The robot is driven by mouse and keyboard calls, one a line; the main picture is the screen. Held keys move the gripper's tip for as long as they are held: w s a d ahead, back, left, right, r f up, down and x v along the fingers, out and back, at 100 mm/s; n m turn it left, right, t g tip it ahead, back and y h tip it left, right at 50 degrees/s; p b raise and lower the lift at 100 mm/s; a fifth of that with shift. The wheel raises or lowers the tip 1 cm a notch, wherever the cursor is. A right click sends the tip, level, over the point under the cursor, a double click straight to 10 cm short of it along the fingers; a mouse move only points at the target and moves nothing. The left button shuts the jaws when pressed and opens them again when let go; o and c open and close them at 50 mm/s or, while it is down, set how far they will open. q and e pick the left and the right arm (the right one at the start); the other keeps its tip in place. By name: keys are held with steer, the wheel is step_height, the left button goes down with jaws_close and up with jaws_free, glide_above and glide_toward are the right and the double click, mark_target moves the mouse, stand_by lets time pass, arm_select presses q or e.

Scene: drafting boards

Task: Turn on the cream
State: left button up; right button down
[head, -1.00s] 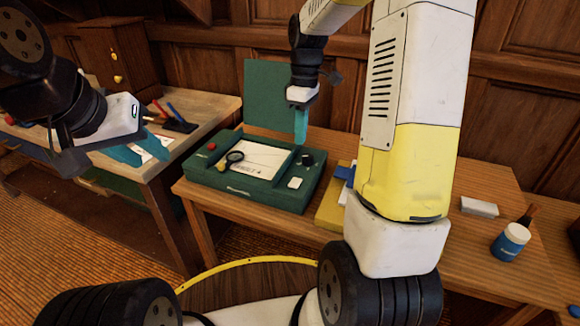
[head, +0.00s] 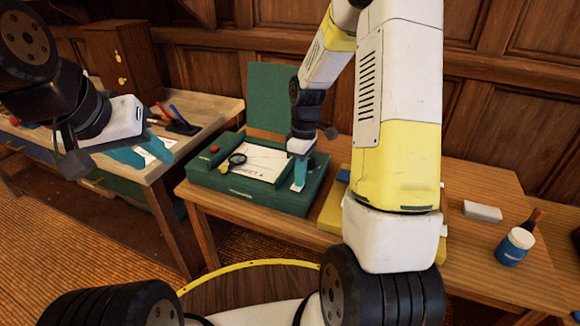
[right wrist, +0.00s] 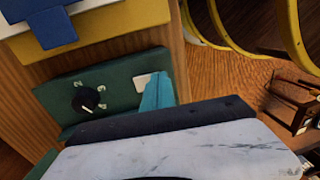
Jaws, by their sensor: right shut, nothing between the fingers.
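The cream switch (right wrist: 142,84) is a small pale rectangle on the green case (head: 235,190), near its right front corner. In the head view, a sliver of the cream switch (head: 297,188) shows at the tip of my right gripper (head: 299,182). My right gripper is shut and empty, pointing down at the switch. In the right wrist view, the teal fingers (right wrist: 160,92) overlap the switch's edge; I cannot tell whether they touch it. A black dial (right wrist: 87,98) with white marks is beside it. My left gripper (head: 142,158) is open and empty at the left, away from the case.
The case holds a white sheet, a magnifying glass (head: 237,160) and a red knob (head: 214,149); its green lid (head: 272,95) stands open behind. A yellow item (head: 330,215) lies to the right. A white block (head: 482,211) and a blue-and-white jar (head: 514,246) stand further right.

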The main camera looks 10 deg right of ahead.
mark_target(298, 194)
steer(key=shift+s+f, duration=0.1)
steer(key=shift+f, duration=0.7)
steer(key=shift+s+a+f, duration=0.1)
steer(key=shift+a+f, duration=0.05)
steer(key=shift+f, duration=0.15)
steer(key=shift+w+d+r, duration=0.35)
steer(key=shift+w+d, duration=0.05)
steer(key=shift+w, duration=0.2)
steer(key=shift+r, duration=0.1)
steer(key=shift+a+r, duration=0.1)
steer(key=shift+r, duration=0.25)
step_height(298, 194, up, 13)
steer(key=s, duration=0.1)
steer(key=shift+s+a, duration=0.3)
steer(key=shift+a, duration=0.15)
